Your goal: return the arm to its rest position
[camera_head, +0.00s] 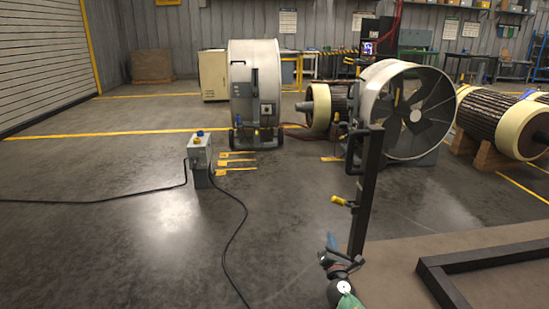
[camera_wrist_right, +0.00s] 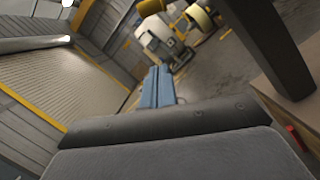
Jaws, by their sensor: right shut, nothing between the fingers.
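My right gripper (camera_head: 331,242) is low in the head view, right of centre, with the end of my arm below it. Its blue fingers point up and away, just left of the foot of a dark upright post (camera_head: 366,195). In the right wrist view the two blue fingers of the gripper (camera_wrist_right: 157,88) lie side by side, closed, with nothing between them. The dark post also crosses the upper right of the wrist view (camera_wrist_right: 265,45); I see a gap between it and the fingers. My left arm and gripper are out of view.
A yellow handle (camera_head: 341,201) sticks out left of the post. A dark frame (camera_head: 480,262) lies at the lower right. A grey control box (camera_head: 200,152) with black cables stands left of centre. Large fans (camera_head: 408,108) and rotors (camera_head: 495,122) stand farther back. The middle floor is open.

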